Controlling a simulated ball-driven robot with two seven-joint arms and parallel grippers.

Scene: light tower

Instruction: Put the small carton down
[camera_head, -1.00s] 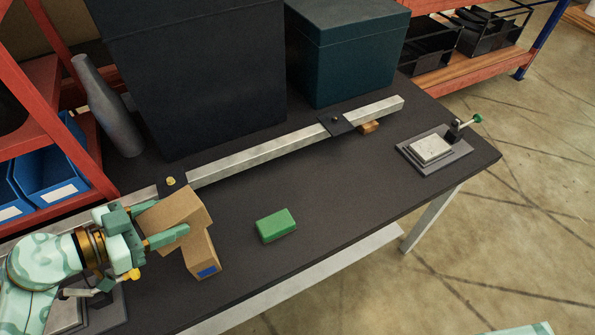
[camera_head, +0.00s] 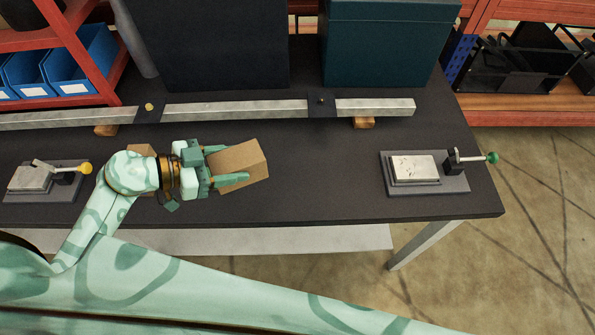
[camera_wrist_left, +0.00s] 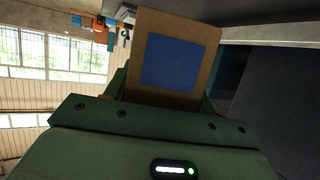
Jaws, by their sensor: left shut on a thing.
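The small carton (camera_head: 240,163), a plain brown box, is between the fingers of my left gripper (camera_head: 229,166) in the head view. The gripper is shut on it, and the carton is tilted above the dark bench top. In the left wrist view the held carton (camera_wrist_left: 208,20) shows a blue square on its near face. Another brown carton (camera_head: 141,150) shows partly behind my left wrist; most of it is hidden. My right gripper is not in view.
The dark bench (camera_head: 320,185) is clear between the carton and the right fixture (camera_head: 415,168). A left fixture (camera_head: 33,178) with a yellow knob sits beside my arm. A long metal bar (camera_head: 240,109) runs along the back, before the dark box (camera_head: 225,45) and the teal box (camera_head: 388,45).

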